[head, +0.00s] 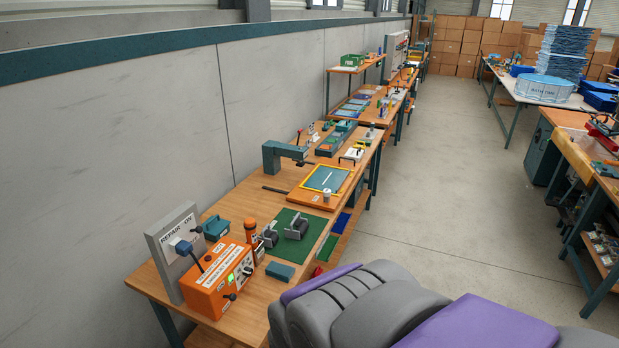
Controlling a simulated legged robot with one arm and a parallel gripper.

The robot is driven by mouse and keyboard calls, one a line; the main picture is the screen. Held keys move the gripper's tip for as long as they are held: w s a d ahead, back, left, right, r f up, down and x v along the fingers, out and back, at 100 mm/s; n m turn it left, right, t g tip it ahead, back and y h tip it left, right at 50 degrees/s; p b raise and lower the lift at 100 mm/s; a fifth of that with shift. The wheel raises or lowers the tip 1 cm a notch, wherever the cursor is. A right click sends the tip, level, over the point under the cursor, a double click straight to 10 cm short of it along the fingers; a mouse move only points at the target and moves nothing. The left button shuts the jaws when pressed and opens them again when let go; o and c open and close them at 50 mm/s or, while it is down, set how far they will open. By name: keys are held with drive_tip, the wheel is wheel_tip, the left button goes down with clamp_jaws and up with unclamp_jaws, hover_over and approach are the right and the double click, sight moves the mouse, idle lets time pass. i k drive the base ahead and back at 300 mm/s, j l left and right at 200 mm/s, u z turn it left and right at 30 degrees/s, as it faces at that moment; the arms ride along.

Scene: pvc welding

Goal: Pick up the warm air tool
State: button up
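What looks like the warm air tool (250,231), a small upright piece with an orange top and dark parts, stands on the near end of the wooden workbench (225,322). It is just behind and right of an orange control box (213,290) with a green light and knobs. Its lower part is partly hidden by the box, and I cannot tell whether it rests in a holder. My gripper is not in view.
A grey panel (165,246) with a blue plug stands behind the box. A green mat (312,228) with dark grey clamp-like pieces (296,226) and a teal block (280,270) lie to the right. More benches run along the wall. The floor aisle (440,200) is clear.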

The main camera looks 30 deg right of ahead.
sight(250, 226)
drive_tip(key=l+u, duration=0.1)
drive_tip(key=u, duration=0.55)
drive_tip(key=i+l+u, duration=0.15)
drive_tip(key=l+u, duration=0.2)
drive_tip(key=l, duration=0.35)
drive_tip(key=l+u, duration=0.35)
drive_tip(key=l, duration=0.3)
drive_tip(key=l+u, duration=0.4)
drive_tip(key=l, duration=0.3)
drive_tip(key=k+l, duration=0.1)
drive_tip(key=l, duration=0.55)
drive_tip(key=k+l, duration=0.1)
drive_tip(key=l, duration=0.55)
drive_tip(key=k+l, duration=0.1)
drive_tip(key=l, duration=0.6)
drive_tip(key=i+u, duration=0.05)
